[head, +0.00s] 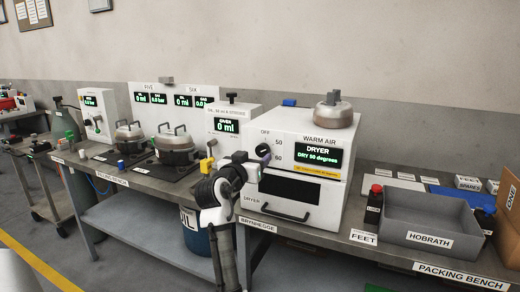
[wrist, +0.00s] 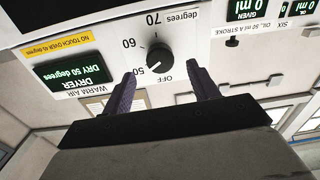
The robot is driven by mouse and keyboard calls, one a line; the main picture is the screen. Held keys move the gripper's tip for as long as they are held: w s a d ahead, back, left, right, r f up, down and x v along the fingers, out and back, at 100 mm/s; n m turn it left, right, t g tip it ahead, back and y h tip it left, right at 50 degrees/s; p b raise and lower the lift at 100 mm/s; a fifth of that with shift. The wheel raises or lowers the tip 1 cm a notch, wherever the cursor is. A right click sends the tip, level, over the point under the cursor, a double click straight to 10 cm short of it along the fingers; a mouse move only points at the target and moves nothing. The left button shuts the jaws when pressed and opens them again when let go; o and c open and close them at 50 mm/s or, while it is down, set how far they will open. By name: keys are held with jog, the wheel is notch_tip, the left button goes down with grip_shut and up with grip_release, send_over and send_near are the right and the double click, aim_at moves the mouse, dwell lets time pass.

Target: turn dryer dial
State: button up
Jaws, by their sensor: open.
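The dryer (head: 340,140) is a white box on the bench, with a green display reading "DRY 50 degrees"; the display also shows upside down in the wrist view. Its dial (wrist: 160,57) is a round black knob with a white pointer line, among the marks OFF, 50, 60 and 70. The line points toward the 50 mark. My gripper (wrist: 160,74) is open, with its two purple fingers on either side of the dial's near edge and gaps on both sides. In the head view my gripper (head: 261,158) is at the dryer's front and partly hides the dial area.
A metal piece (head: 333,112) stands on the dryer top. An oven-like door with a handle (head: 280,212) is below the dial. A grey HOBRATH tray (head: 425,212) lies to the right. Pots (head: 175,150) and a white oil unit (head: 226,118) stand left.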

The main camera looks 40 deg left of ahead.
aim_at(261, 152)
jog(key=shift+p+x, duration=0.45)
jog(key=shift+x, duration=1.95)
jog(key=c, duration=1)
